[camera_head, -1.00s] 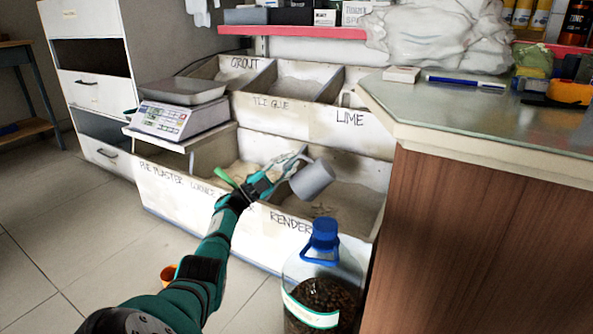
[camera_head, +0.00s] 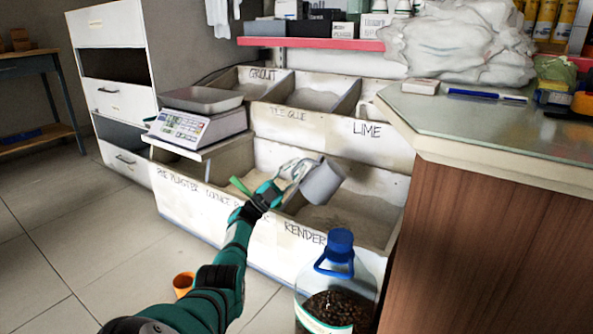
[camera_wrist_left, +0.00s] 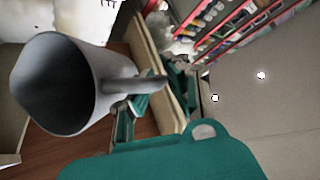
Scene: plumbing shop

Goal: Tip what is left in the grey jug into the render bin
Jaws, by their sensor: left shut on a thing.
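The grey jug (camera_head: 322,183) is tilted in the air above the lower row of bins, over the left part of the render bin (camera_head: 304,234). My left gripper (camera_head: 297,171) is shut on the jug's handle. In the left wrist view the jug (camera_wrist_left: 100,75) shows its wide mouth and a dark inside; I cannot tell whether anything is left in it. No stream is visible falling from it. Pale material lies in the render bin. My right gripper is not in view.
A clear bottle with a blue cap (camera_head: 338,248) stands in front of the render bin. The wooden counter (camera_head: 480,235) closes off the right. A scale (camera_head: 197,122) stands at the left of the bins. An orange cup (camera_head: 183,284) is on the floor.

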